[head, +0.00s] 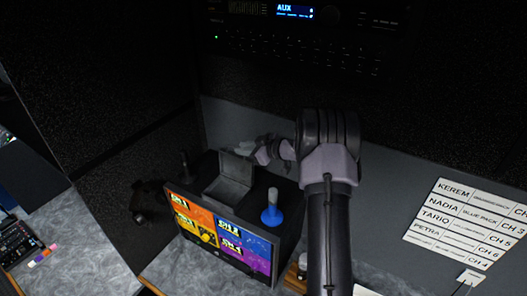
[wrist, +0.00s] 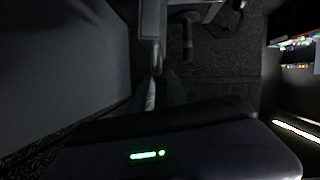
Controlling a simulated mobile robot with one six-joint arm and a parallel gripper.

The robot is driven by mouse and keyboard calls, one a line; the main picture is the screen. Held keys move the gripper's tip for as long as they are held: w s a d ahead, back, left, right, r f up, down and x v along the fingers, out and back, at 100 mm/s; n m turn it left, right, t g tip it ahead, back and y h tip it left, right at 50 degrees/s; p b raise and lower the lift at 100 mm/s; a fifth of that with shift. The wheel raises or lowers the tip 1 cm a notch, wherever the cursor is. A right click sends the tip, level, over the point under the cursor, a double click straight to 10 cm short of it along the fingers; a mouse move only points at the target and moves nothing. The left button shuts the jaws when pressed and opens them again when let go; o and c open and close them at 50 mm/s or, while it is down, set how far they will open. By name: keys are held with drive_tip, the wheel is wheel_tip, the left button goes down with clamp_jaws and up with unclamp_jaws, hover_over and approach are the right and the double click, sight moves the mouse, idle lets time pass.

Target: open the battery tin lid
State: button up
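The battery tin (head: 221,193) is a small grey metal box on a black surface behind the colourful monitor in the head view. Its lid (head: 237,167) stands raised at the tin's back side, so the tin is open. My gripper (head: 242,149) is at the lid's upper edge, coming from the right. I cannot tell whether it touches the lid. In the wrist view my fingers (wrist: 157,80) reach up toward a narrow grey edge (wrist: 151,28), likely tin or lid.
A blue object with a pale upright top (head: 271,210) stands right of the tin. The monitor (head: 220,236) stands in front. A dark upright item (head: 184,165) is left of the tin. A grey wall panel (head: 395,215) with name labels (head: 466,223) lies behind my arm.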

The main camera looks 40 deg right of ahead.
drive_tip(key=b+v, duration=0.2)
drive_tip(key=v, duration=1)
drive_tip(key=shift+s, duration=0.2)
drive_tip(key=shift+r, duration=0.15)
